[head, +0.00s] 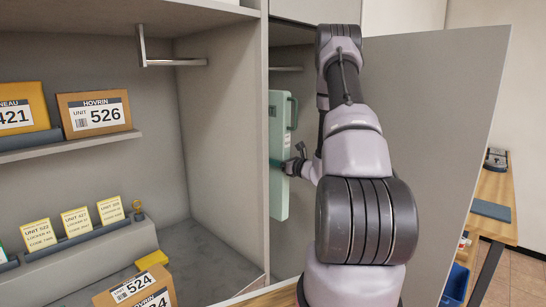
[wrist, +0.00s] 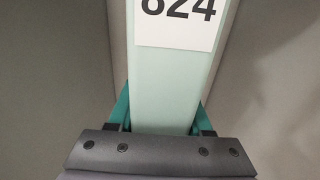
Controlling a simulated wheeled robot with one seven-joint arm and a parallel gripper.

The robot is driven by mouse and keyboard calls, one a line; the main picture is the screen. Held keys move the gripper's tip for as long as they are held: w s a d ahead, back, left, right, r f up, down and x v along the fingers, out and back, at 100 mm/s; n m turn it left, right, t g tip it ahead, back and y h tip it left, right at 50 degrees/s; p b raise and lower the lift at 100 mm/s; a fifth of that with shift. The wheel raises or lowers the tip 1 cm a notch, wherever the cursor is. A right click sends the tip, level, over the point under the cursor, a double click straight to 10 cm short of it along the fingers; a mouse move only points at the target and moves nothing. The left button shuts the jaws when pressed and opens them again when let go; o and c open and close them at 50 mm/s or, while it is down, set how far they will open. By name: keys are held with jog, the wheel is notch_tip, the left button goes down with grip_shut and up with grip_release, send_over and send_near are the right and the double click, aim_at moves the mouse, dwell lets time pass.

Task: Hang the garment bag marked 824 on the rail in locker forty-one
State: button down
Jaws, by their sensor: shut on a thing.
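The garment bag (head: 279,135) is a pale green flat slab with a darker green handle-like part at its upper right. It is upright at the opening of the narrow locker in the head view. In the wrist view the bag (wrist: 172,85) carries a white label whose digits are cut off at the top and end in 24. My gripper (head: 293,167) is shut on the bag at mid-height, with teal fingers on both sides of it in the wrist view (wrist: 163,118). A rail (head: 287,68) shows in the narrow locker, above the bag's top and apart from it. No locker number is visible.
An open grey door (head: 450,110) stands right of my arm. A wide locker on the left has its own rail (head: 175,62), a shelf with a box marked 526 (head: 95,113), and yellow cards on a ledge. A partition (head: 225,130) separates the lockers. A wooden desk (head: 495,190) is far right.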

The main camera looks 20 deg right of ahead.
jog(key=shift+f, duration=0.15)
jog(key=shift+c, duration=1.2)
grip_release()
jog(key=shift+s, duration=0.1)
